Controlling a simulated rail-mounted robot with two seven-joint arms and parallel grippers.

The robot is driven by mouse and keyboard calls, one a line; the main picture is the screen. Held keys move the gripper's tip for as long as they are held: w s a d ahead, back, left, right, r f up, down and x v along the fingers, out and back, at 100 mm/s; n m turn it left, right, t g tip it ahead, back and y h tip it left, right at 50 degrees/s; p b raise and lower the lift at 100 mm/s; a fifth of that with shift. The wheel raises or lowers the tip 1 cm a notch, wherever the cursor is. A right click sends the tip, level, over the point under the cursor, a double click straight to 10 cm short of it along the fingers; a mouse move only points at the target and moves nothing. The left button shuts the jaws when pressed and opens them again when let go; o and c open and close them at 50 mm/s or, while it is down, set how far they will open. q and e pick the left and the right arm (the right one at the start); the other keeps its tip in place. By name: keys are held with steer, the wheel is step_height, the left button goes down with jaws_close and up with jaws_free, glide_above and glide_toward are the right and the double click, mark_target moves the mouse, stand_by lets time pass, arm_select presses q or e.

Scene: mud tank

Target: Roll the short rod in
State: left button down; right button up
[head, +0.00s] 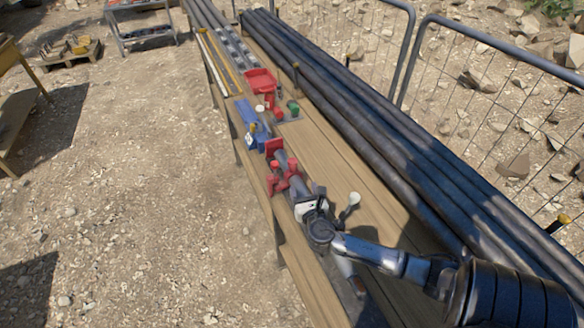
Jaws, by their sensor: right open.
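My right arm comes in from the lower right, and its gripper (306,207) is over the wooden bench, just in front of red clamp-like fittings (281,172). It is small in view, but its jaws look open. A short grey rod-like piece (292,164) shows among the red fittings; I cannot tell for sure that it is the short rod. The gripper partly hides its near end, and I cannot tell whether they touch. My left gripper is not in view.
Long dark pipes (370,125) lie along the bench's right side, by a wire fence (490,95). A red tray (261,80), a blue item (246,112) and small green parts (293,108) sit farther back. Bare bench planks (335,150) are clear right of the fittings.

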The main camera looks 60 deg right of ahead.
mark_target(294, 166)
steer(key=shift+w+d+f, duration=0.3)
steer(key=shift+d, duration=0.05)
steer(key=b+x, duration=0.2)
steer(key=x, duration=0.9)
steer(key=shift+w, duration=0.1)
steer(key=shift+x, duration=0.9)
jaws_close()
steer(key=shift+a, duration=0.1)
